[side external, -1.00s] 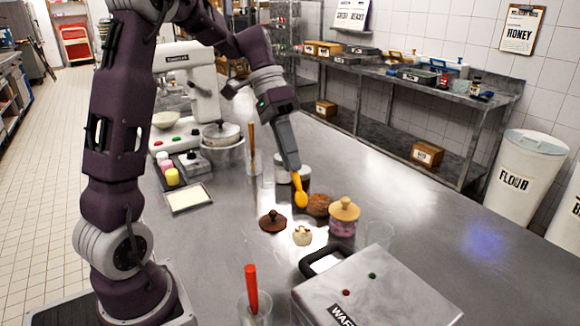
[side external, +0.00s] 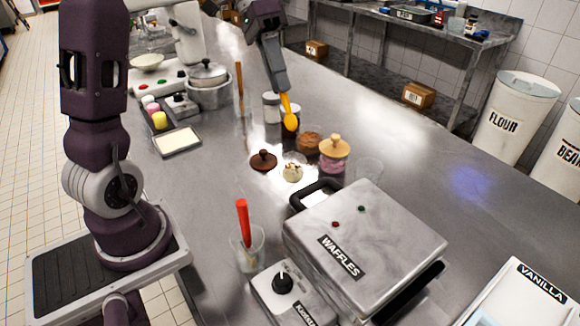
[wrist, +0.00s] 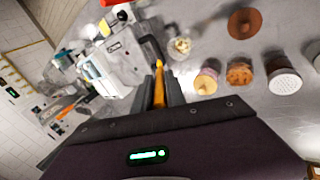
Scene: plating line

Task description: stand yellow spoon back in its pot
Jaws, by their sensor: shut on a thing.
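My gripper (side external: 283,90) is shut on the yellow spoon (side external: 289,118), which hangs bowl down, slightly tilted, in front of a dark jar in the side view. Its bowl looks clear of the counter. In the wrist view the spoon (wrist: 159,85) shows between the two fingers. An empty clear glass pot (side external: 369,172) stands right of the pink jar, apart from the spoon. Another clear pot (side external: 246,256) holds a red-handled spoon (side external: 242,222). A third, farther back, holds a wooden-handled utensil (side external: 239,88).
The pink jar with wooden lid (side external: 333,155), a brown-topped jar (side external: 309,143), a small pale-topped jar (side external: 293,170) and a loose brown lid (side external: 263,161) stand near the spoon. The waffle maker (side external: 370,240) is in front.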

